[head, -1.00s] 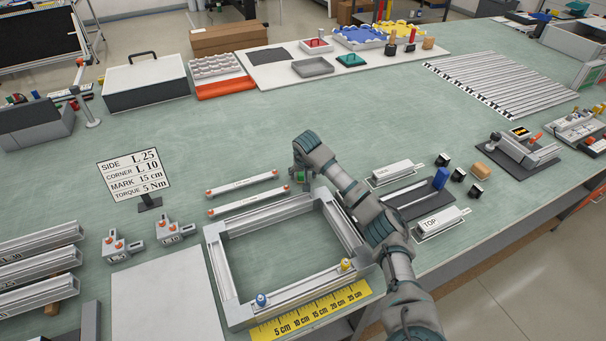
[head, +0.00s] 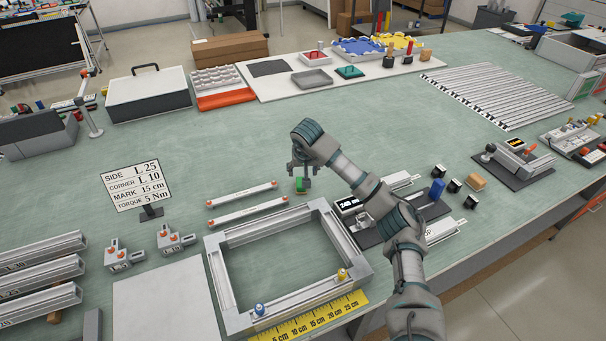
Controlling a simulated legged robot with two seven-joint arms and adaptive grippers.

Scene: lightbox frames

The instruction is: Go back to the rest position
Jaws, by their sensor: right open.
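My right arm comes in from the lower right and reaches over the bench. Its gripper (head: 303,180) points down just behind the metal frame (head: 228,277), near the right ends of two slim bars. The jaws are open. A small green object (head: 300,186) shows at the fingertips; I cannot tell whether it touches them or stands on the bench behind. My left gripper is out of view.
The frame has a blue-topped and a yellow-topped piece on its near side, with a yellow ruler (head: 308,318) in front. A sign (head: 131,187) stands left. A dark plate (head: 368,240) lies partly under my arm. Open bench lies behind the gripper.

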